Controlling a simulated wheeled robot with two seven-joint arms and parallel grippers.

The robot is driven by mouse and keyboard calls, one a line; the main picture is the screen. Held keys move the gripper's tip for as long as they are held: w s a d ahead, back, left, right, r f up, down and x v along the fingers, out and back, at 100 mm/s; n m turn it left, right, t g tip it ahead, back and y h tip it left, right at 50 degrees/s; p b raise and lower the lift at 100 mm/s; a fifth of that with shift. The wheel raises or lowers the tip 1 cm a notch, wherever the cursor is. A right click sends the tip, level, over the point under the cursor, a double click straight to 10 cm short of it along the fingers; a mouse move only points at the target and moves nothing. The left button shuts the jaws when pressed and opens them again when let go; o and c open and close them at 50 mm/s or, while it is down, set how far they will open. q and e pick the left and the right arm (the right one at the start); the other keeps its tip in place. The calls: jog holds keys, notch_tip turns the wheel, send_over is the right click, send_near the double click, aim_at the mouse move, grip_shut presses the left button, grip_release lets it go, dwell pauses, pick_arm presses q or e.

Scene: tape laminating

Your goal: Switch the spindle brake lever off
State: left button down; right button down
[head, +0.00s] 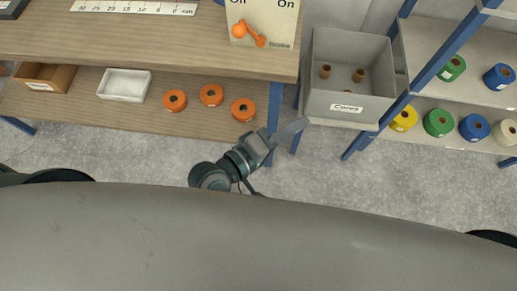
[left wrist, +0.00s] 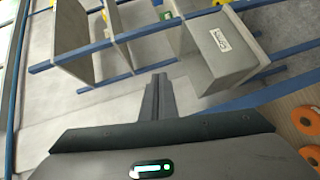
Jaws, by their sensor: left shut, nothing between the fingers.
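The orange brake lever (head: 251,35) is on a cream panel (head: 276,22) at the top middle of the head view. The panel carries the words Off at left and On at right, both cut by the top edge. The lever's orange parts lie on the lower left of the panel; I cannot tell its setting. My left gripper (head: 300,124) is below and right of the panel, apart from it, beyond the bench's corner. In the left wrist view my left gripper (left wrist: 157,80) is shut and empty. The lever is not in that view. My right gripper is not in view.
A grey Cores bin (head: 345,107) stands just right of my left gripper; it also shows in the left wrist view (left wrist: 212,75). The wooden bench (head: 150,40) has a lower shelf with orange rolls (head: 211,95). Blue-framed shelves with coloured rolls stand at right.

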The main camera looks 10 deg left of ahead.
pick_arm(q)
jog(key=s+a+f+m+g+y, duration=0.2)
jog(key=a+f, duration=0.6)
jog(key=f, duration=0.4)
jog(key=m+g+y, duration=0.1)
jog(key=m+y, duration=0.1)
jog(key=m, duration=0.1)
jog(key=shift+s+a+f+g+y, duration=0.25)
jog(key=shift+s+f+g+y, duration=0.05)
jog(key=shift+s, duration=0.05)
jog(key=s+a+f+m+y, duration=0.1)
jog(key=a+f, duration=0.3)
jog(key=f, duration=0.8)
jog(key=s+a+f+m+y, duration=0.2)
jog(key=s+a+f, duration=0.1)
jog(key=f, duration=0.9)
jog(key=s+a+f+m+g+y, duration=0.1)
jog(key=a+f, duration=0.4)
jog(key=f, duration=0.8)
jog(key=shift+s+a+m+y, duration=0.35)
jog(key=shift+s+m+y, duration=0.2)
jog(key=shift+s, duration=0.45)
